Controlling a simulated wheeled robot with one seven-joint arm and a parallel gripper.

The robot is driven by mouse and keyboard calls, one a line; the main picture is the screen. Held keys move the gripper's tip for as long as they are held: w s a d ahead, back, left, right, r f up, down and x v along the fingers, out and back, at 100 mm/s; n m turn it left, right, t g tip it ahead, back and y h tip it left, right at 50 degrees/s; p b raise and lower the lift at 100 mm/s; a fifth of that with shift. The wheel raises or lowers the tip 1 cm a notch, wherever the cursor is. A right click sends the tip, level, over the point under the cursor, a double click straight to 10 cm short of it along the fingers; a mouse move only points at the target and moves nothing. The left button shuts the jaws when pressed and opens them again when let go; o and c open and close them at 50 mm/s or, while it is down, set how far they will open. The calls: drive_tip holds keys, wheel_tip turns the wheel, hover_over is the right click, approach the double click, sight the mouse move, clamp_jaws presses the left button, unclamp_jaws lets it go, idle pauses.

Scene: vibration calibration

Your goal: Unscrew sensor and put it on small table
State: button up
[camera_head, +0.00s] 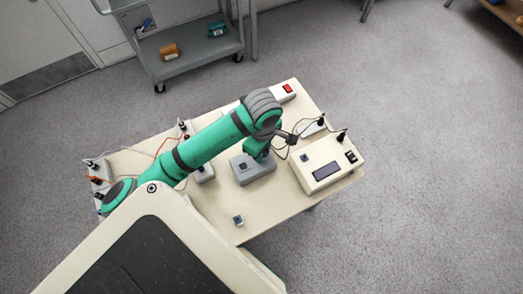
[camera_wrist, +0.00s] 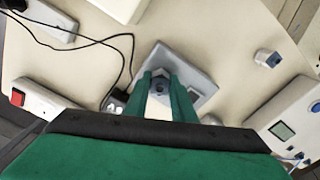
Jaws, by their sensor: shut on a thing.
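My gripper (camera_wrist: 160,82) is shut on the sensor (camera_wrist: 159,87), a small grey piece between its two green fingers. The sensor is over a grey block (camera_wrist: 187,62) on the beige table, and I cannot tell whether it still touches the block. In the head view my gripper (camera_head: 261,156) points down at the grey block (camera_head: 256,171), and the sensor is hidden there. The beige table (camera_head: 285,204) is the only table clearly in view. The small table of the task cannot be singled out.
A small grey cube (camera_head: 238,220) sits near the table's front edge. A beige box with a dark display (camera_head: 326,172) stands right of the block. A red-switch box (camera_head: 284,92) is at the back. Cables (camera_wrist: 85,42) run near the gripper. A grey cart (camera_head: 195,55) stands behind.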

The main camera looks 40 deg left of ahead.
drive_tip(key=shift+o, duration=0.2)
drive_tip(key=shift+w+d, duration=0.1)
drive_tip(key=shift+n, duration=2)
drive_tip(key=shift+c, duration=0.2)
drive_tip(key=o, duration=1.1)
drive_tip(key=shift+m, duration=2)
